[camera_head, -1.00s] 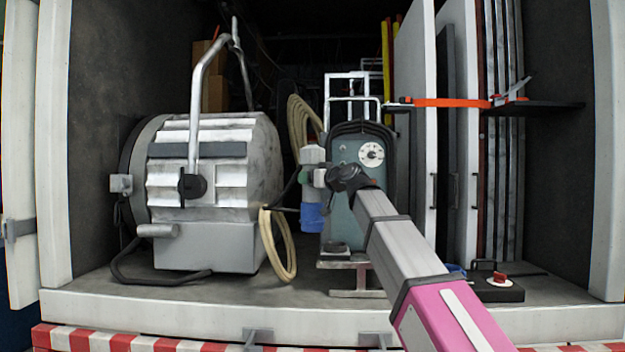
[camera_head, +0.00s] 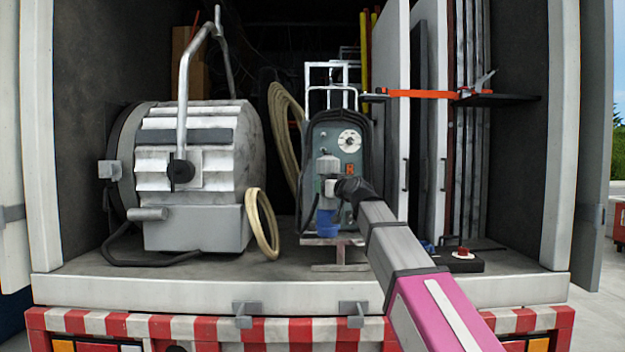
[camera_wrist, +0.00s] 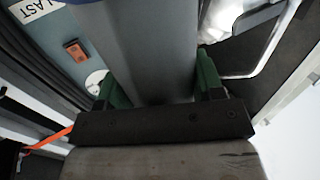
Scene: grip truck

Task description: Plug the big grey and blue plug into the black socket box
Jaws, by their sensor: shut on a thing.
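The big plug (camera_head: 328,168) has a grey body and a blue lower end (camera_head: 327,222). It hangs upright, blue end down, in front of the grey-green ballast unit. My gripper (camera_head: 332,188) is shut on its grey body from the right front. In the wrist view the grey plug body (camera_wrist: 150,45) fills the space between my green fingers (camera_wrist: 160,88). The black socket box (camera_head: 455,262), low and flat with a red part (camera_head: 463,251) on top, sits on the truck floor to the right, apart from the plug. My arm passes just left of it.
A large silver lamp (camera_head: 205,180) stands at left, with a beige cable loop (camera_head: 263,224) beside it. The ballast unit (camera_head: 350,135) stands behind the plug. The truck bed edge (camera_head: 200,292) runs along the front.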

